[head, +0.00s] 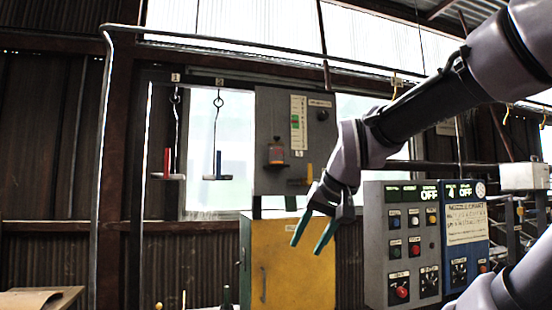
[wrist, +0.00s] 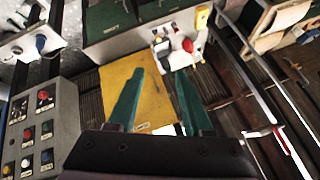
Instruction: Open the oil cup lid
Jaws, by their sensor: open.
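A small reddish-brown cup-like thing (head: 277,152), which looks like the oil cup, sits on a dark bracket on a grey panel (head: 262,110). Its lid is too small to make out, so I cannot tell whether it is open. In the wrist view a red round-topped thing (wrist: 188,45) on a pale panel may be the same cup. My gripper (head: 307,243) has green fingers spread apart with nothing between them. It points down, below and right of the cup, in front of the yellow cabinet (head: 275,262). In the wrist view the fingers (wrist: 160,80) stand apart over the yellow cabinet.
Grey and blue control boxes (head: 400,240) with buttons stand right of my gripper. Hangers with a red peg (head: 167,162) and a blue peg (head: 218,165) hang left of the panel. A yellow post (head: 309,173) stands on a bracket right of the cup. A rail crosses overhead.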

